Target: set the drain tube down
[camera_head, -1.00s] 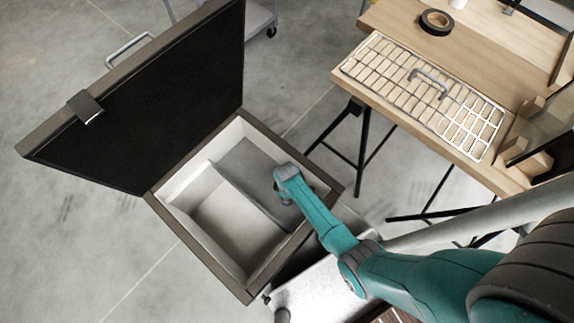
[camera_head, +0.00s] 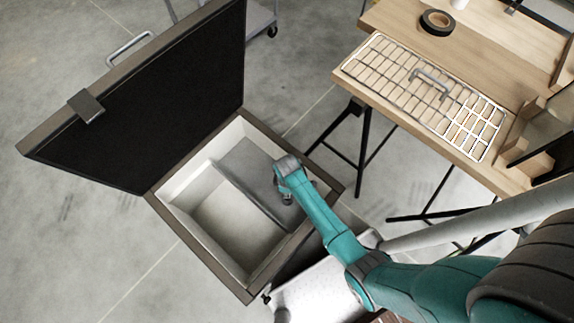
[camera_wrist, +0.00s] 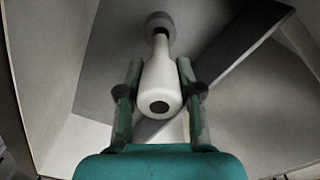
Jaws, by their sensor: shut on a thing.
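The drain tube (camera_wrist: 161,85) is a pale, bottle-shaped piece with a dark round hole in its near end, seen in the wrist view. My gripper (camera_wrist: 160,98) is shut on it, one finger on each side. The tube's narrow neck points away, toward a grey round part at its far end. In the head view my gripper (camera_head: 285,198) is inside the open box, over its right part near the grey inner panel. The tube can hardly be made out there. I cannot tell whether it touches the box floor.
The box (camera_head: 172,226) has raised walls, an inner divider and a black lid (camera_head: 150,95) standing open at left. A wooden table (camera_head: 400,115) at right holds a wire rack (camera_head: 385,70) with a grey handle, and a black tape roll (camera_head: 436,22). Concrete floor lies around.

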